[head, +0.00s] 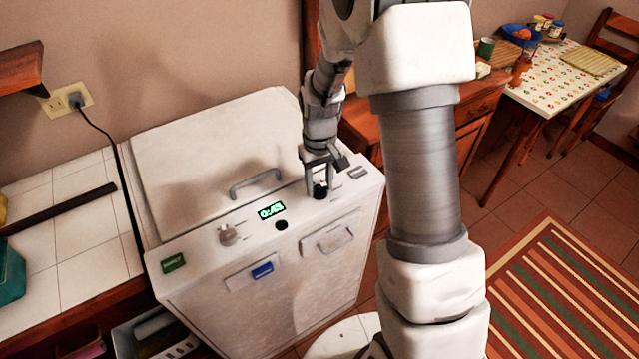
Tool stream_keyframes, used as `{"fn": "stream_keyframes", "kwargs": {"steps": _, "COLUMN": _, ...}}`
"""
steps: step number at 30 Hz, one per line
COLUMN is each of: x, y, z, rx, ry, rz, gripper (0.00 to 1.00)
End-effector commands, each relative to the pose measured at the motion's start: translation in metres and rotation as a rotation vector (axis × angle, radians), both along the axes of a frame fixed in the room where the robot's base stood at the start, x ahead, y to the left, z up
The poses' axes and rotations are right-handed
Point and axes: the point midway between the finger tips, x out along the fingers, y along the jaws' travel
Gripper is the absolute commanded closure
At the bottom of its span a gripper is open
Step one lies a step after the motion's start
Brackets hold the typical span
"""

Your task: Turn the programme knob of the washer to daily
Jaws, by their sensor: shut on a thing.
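The washer (300,278) is a white top-loading machine with its lid (205,150) closed. My gripper (319,186) points down over the right part of its top panel. It is shut on a dark knob (320,193), mostly hidden by the fingers. This looks like the programme knob, but its markings are too small to read, so its setting cannot be told. A light grey knob (228,235) sits at the panel's left, apart from my gripper. A lit green display (271,210) reads about 0:43, with a black round button (281,224) just below it.
A grey lid handle (256,183) stands up left of my gripper. A tiled counter (70,265) adjoins the washer's left side, with a black cord (123,190) hanging between. A wooden cabinet (440,130) stands to the right. A striped rug (560,300) lies on the floor.

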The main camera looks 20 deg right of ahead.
Motion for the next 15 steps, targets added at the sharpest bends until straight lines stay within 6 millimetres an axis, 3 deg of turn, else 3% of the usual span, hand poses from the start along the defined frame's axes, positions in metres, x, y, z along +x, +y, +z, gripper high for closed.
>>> {"fn": "stream_keyframes", "kwargs": {"steps": 15, "x": 0.0006, "y": 0.0001, "z": 0.0007, "rx": 0.0, "ry": -0.002, "rz": -0.04, "gripper": 1.0}}
